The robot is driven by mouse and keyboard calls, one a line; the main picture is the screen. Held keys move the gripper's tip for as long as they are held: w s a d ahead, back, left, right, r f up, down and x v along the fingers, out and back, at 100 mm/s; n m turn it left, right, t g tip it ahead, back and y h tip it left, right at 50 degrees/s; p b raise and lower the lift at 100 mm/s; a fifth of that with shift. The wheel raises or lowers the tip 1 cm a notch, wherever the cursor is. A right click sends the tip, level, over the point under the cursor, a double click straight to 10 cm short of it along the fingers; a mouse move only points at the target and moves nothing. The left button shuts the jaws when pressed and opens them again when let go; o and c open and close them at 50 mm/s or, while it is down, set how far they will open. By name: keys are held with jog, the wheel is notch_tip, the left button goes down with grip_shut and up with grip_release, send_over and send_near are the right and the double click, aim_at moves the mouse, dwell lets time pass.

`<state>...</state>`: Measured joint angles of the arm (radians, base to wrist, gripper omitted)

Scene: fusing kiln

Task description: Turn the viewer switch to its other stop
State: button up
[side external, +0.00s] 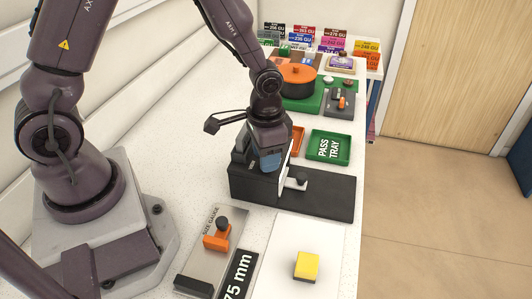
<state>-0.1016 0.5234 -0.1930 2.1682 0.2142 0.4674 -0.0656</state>
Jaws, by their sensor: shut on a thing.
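The viewer (335,205) is a long black box on the white bench, with a white face near its middle. A small grey and dark knob-like part (297,183) projects beside that white face, just right of my gripper. My gripper (268,165) points down low over the left half of the viewer, with a blue part at its lower end. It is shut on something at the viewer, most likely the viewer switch. The fingertips and the switch are hidden, so I cannot see which stop the switch is at.
In front lie a size gauge (203,262) with an orange slider and a yellow block (306,265) on a white sheet (275,280). Behind stand a green pass tray (342,150), an orange tray (298,140), an orange pot (298,80) and coloured labels. The bench edge is right.

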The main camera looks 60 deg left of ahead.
jog(key=m, duration=0.6)
jog(key=shift+m, duration=0.3)
dwell(0.5)
jog(key=o, duration=0.9)
notch_tip(320, 180, up, 13)
